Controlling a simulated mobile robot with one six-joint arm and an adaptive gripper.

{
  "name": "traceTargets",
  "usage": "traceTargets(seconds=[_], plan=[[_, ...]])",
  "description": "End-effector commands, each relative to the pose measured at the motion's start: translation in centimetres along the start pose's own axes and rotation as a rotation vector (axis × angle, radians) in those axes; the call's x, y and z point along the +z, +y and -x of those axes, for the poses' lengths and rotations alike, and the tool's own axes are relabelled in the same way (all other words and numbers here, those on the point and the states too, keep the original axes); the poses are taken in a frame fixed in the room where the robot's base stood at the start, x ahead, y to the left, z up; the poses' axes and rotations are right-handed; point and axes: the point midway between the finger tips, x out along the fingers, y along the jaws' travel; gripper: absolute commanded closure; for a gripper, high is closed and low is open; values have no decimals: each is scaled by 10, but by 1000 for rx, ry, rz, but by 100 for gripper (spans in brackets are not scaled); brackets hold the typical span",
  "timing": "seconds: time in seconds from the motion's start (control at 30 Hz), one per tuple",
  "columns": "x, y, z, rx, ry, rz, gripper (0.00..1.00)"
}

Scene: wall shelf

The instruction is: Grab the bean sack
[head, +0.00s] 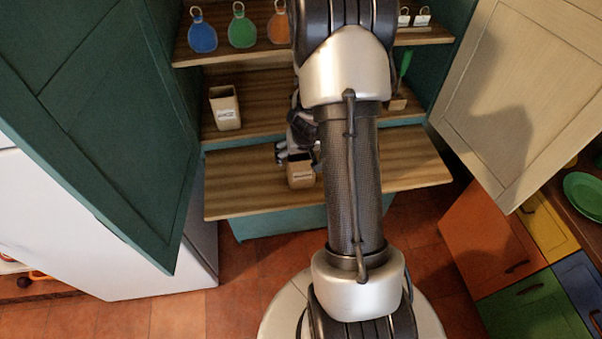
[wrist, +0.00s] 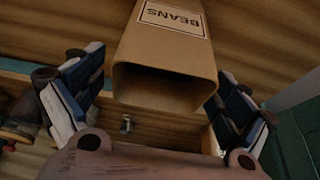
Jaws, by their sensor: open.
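The bean sack (wrist: 172,48) is a tan, open-topped paper bag with a white label reading BEANS, upside down in the wrist view. In the head view a tan sack (head: 301,176) stands on the lower wooden board, right at my gripper (head: 296,150); its label is too small to read there. In the wrist view my gripper (wrist: 150,78) is open, with one blue-and-white finger on each side of the sack. I cannot tell whether either finger touches it. My arm hides part of the shelf behind.
Blue (head: 202,36) and green (head: 242,30) ringed tags are above. A green cabinet door (head: 110,130) stands open at left, a pale door (head: 520,95) at right. The lower board (head: 412,165) has free room at right.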

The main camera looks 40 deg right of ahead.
Motion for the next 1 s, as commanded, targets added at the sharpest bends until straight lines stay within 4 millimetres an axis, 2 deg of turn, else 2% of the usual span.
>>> traceTargets(seconds=[0.03,0.13,0.47,1.0], plan=[[4,-1,-12,0,0,-1,6],[3,-1,-24,0,0,-1,6],[1,0,-28,0,1,0,6],[2,0,-28,0,1,-1,41]])
